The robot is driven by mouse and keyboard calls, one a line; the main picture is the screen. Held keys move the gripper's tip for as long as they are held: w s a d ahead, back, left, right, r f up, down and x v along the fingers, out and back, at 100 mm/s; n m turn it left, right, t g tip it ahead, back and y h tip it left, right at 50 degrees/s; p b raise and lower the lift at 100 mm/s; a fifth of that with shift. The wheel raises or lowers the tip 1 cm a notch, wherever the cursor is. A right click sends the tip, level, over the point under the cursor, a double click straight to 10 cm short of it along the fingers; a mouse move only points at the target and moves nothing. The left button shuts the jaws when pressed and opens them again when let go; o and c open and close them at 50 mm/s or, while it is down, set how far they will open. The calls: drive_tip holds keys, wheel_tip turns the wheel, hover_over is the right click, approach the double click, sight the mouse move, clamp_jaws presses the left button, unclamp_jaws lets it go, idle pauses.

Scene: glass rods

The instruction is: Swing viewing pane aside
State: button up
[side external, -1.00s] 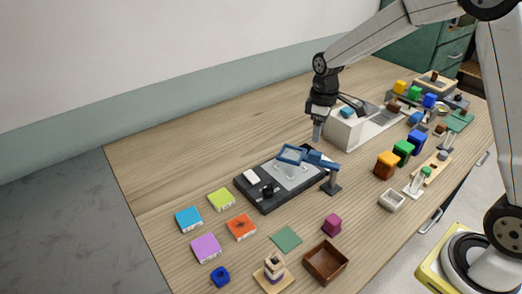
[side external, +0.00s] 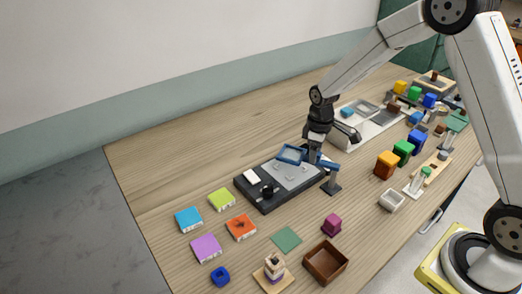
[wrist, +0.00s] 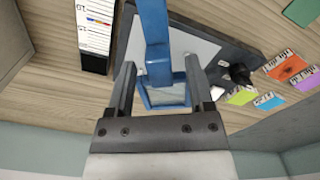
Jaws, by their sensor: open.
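The viewing pane (side external: 291,154) is a blue-framed clear pane on a blue arm (side external: 328,165), carried by a dark post (side external: 331,185). It sits over the grey plate of a dark base board (side external: 270,197). My gripper (side external: 312,160) is low at the pane's right side in the side view. In the wrist view my gripper (wrist: 162,85) is open, with its two fingers on either side of the blue arm (wrist: 155,40). The blue frame (wrist: 168,102) shows between and beyond the fingers. I cannot tell whether either finger touches it.
A black knob (side external: 267,190) and a white block (side external: 250,176) sit on the board. A white box with a tray (side external: 370,130) stands close behind my gripper. Coloured tiles (side external: 241,227) lie to the left. An open brown box (side external: 325,262) is at the front. The back left table is clear.

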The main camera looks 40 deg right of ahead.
clamp_jaws()
idle(1.5)
